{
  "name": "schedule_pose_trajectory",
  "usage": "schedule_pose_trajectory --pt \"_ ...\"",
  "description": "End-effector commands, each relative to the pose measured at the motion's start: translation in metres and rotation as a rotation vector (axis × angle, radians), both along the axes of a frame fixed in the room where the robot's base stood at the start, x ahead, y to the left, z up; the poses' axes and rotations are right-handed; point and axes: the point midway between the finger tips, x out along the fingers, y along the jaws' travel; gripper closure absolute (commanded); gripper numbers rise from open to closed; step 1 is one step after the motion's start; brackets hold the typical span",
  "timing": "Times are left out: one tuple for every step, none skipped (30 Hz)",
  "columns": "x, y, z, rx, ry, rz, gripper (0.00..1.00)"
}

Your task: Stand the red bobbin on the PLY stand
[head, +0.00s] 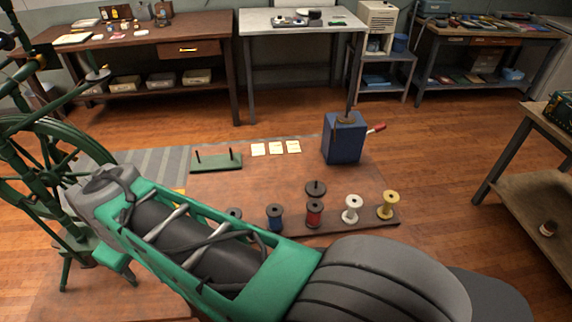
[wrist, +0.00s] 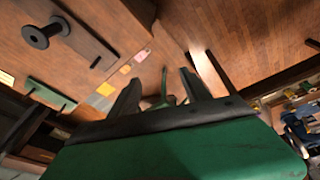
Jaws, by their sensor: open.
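The red bobbin (head: 314,214) stands upright near the front edge of the low brown board (head: 240,189), between a blue and a white bobbin. Just behind it is a dark round base with a short peg (head: 316,188). A green stand with two dark pegs (head: 216,161) sits further back left; both pegs look bare. I cannot read any PLY label. My gripper (wrist: 162,88) is open in the wrist view, with nothing clearly between its fingers. The green stand (wrist: 50,93) and a dark post on a round base (wrist: 42,35) lie to its left there. The red bobbin is not recognisable in the wrist view.
Blue (head: 275,218), white (head: 352,209) and yellow (head: 388,205) bobbins share the red one's row; my arm partly hides another (head: 233,213). Cards (head: 275,147) and a blue box with a red-handled lever (head: 344,139) stand behind. A green spinning wheel (head: 40,150) is left.

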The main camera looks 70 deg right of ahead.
Motion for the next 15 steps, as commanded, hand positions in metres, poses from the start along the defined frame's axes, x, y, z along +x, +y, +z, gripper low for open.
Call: schedule_pose_trajectory --pt "0.0 -0.037 0.009 -0.023 0.031 0.004 0.39" --pt "-0.002 -0.059 0.013 -0.038 0.052 0.025 0.37" --pt "-0.007 -0.092 0.017 -0.056 0.081 0.056 0.34" --pt "-0.013 -0.116 0.02 -0.065 0.103 0.082 0.34" --pt "-0.022 -0.14 0.023 -0.072 0.126 0.11 0.34" --pt "-0.037 -0.172 0.025 -0.077 0.154 0.146 0.34" --pt "-0.05 -0.196 0.027 -0.076 0.174 0.174 0.34" --pt "-0.066 -0.219 0.028 -0.074 0.192 0.202 0.34" --pt "-0.09 -0.248 0.03 -0.069 0.214 0.238 0.34" --pt "-0.11 -0.267 0.03 -0.061 0.227 0.265 0.34" --pt "-0.13 -0.285 0.03 -0.054 0.238 0.292 0.34" --pt "-0.157 -0.304 0.03 -0.044 0.248 0.325 0.34" --pt "-0.177 -0.316 0.029 -0.036 0.253 0.35 0.34" --pt "-0.195 -0.326 0.028 -0.03 0.257 0.37 0.34" --pt "-0.216 -0.335 0.027 -0.022 0.259 0.396 0.34"
